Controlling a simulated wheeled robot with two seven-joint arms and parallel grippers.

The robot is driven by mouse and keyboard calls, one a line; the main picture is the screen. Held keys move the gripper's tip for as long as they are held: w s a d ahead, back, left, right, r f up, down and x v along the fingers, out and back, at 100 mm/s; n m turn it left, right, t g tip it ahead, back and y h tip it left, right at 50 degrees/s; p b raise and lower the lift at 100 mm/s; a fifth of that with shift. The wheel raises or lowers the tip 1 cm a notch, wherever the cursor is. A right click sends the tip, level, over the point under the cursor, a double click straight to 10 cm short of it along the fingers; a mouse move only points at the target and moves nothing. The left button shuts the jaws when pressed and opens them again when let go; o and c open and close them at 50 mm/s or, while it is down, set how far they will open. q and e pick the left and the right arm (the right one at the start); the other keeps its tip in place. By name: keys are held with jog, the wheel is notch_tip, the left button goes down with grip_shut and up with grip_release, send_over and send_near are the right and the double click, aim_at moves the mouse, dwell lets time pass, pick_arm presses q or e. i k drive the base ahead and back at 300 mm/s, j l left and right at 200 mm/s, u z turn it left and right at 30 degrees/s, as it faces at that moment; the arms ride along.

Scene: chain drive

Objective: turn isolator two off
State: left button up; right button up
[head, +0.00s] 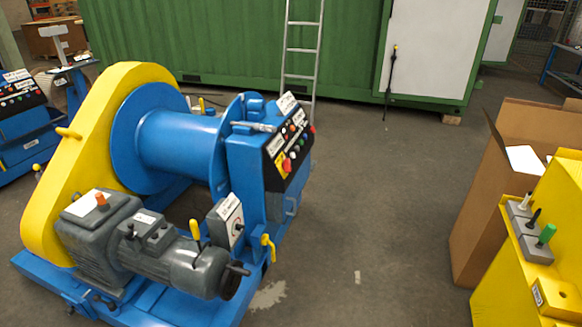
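A blue winch (165,145) with a yellow chain guard (95,130) stands at the left centre. Its sloped black control panel (287,147) carries several small knobs and buttons, and a red and yellow switch (285,164). A grey box (228,218) with a white label and a dark rotary knob sits on the winch's near side, beside the motor (170,250). The labels are too small to read, so I cannot tell which switch is isolator two or how it is set. Neither of my grippers is in view.
A second blue machine with a control panel (18,92) stands at the far left. A yellow cabinet (545,215) with coloured handles and a cardboard box (490,205) stand at the right. A ladder (302,50) leans on the green container (220,40). The floor (385,220) between is clear.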

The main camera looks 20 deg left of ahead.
aim_at(286, 166)
jog(key=i+l, duration=0.1)
jog(key=i, duration=0.8)
jog(key=j+u, duration=0.05)
